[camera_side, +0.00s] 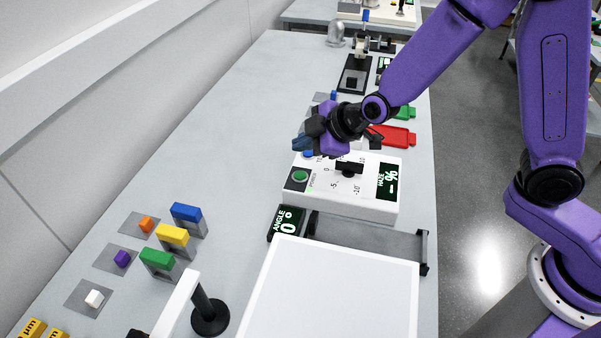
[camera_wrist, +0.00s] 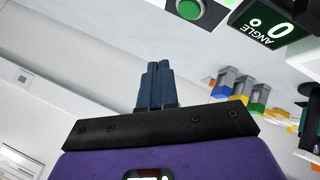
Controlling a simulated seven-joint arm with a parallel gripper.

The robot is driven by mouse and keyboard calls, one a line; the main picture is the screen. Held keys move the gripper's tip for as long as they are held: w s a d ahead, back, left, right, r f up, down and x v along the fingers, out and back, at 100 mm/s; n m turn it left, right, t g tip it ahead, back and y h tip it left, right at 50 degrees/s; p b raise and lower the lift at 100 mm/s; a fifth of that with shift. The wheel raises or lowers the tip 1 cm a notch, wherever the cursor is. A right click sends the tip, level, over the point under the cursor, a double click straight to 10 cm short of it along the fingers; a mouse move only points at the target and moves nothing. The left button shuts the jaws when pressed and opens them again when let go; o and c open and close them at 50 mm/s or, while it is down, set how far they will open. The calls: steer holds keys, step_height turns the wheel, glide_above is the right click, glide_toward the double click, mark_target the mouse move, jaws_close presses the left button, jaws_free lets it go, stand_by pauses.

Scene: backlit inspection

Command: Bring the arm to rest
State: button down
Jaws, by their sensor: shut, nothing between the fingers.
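My gripper (camera_side: 299,142) is at the end of my purple arm, above the table just left of the back of the white control box (camera_side: 360,208). Its blue fingers are together and empty; in the wrist view the gripper (camera_wrist: 158,68) shows its fingers side by side with no gap. The box has a green button (camera_side: 299,176), a black knob (camera_side: 349,169) and a dark display (camera_side: 391,181). The green button also shows in the wrist view (camera_wrist: 187,9), beyond the fingertips. I cannot tell the exact height of the fingers above the table.
A white light panel (camera_side: 330,295) stands in front, with an angle display (camera_side: 287,222) behind it. Coloured blocks on grey plates, such as the blue one (camera_side: 186,212), stand at left. Red (camera_side: 393,136) and green trays lie behind the box. The table's left middle is clear.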

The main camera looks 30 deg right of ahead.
stand_by(0.3)
steer(key=s+d+r+g+h, duration=0.1)
steer(key=s+d+g, duration=0.1)
steer(key=s+d, duration=0.4)
steer(key=s+d+r+m+g+h, duration=0.1)
steer(key=s+d, duration=0.5)
steer(key=s, duration=0.9)
steer(key=s+d+r+g+h, duration=0.1)
steer(key=s+d+r+g, duration=0.2)
steer(key=s, duration=0.7)
steer(key=d+g, duration=0.2)
steer(key=d, duration=0.2)
steer(key=shift+s+r+m+h, duration=0.2)
steer(key=shift+s+m+h, duration=0.1)
steer(key=shift+m+h, duration=0.1)
